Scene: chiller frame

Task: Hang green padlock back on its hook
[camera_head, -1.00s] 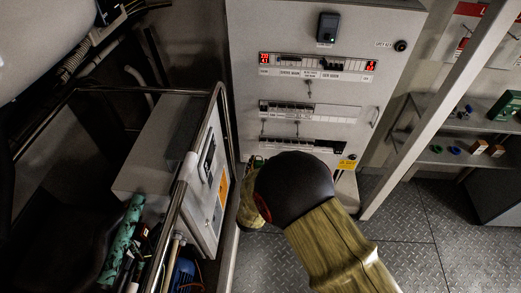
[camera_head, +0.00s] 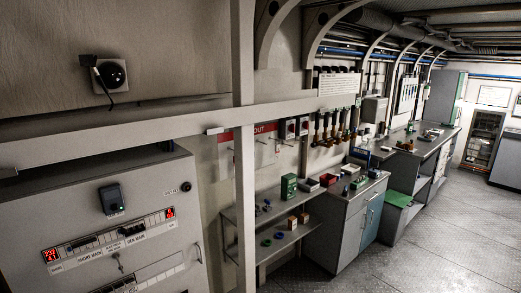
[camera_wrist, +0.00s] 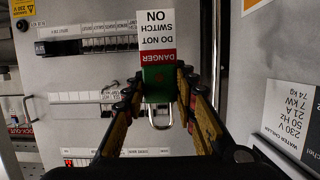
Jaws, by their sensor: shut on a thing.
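The green padlock (camera_wrist: 158,80) is between the fingertips of my gripper (camera_wrist: 157,92), which is shut on it in the wrist view. Its metal shackle (camera_wrist: 160,122) points toward the bottom of that picture. A red and white danger tag (camera_wrist: 157,40) shows upside down against the padlock's body. The lockout board (camera_head: 259,136), with a red strip and small hooks, is on the wall past the upright post in the head view. A red lockout strip (camera_wrist: 18,131) also shows at the left of the wrist view. My gripper is outside the head view.
The grey switch cabinet (camera_head: 85,215) stands left in the head view and fills the wrist view's background. A pale post (camera_head: 243,200) and a horizontal beam (camera_head: 120,145) cross before the board. Shelves (camera_head: 288,240) with small items sit below it. Floor (camera_head: 420,240) is open at right.

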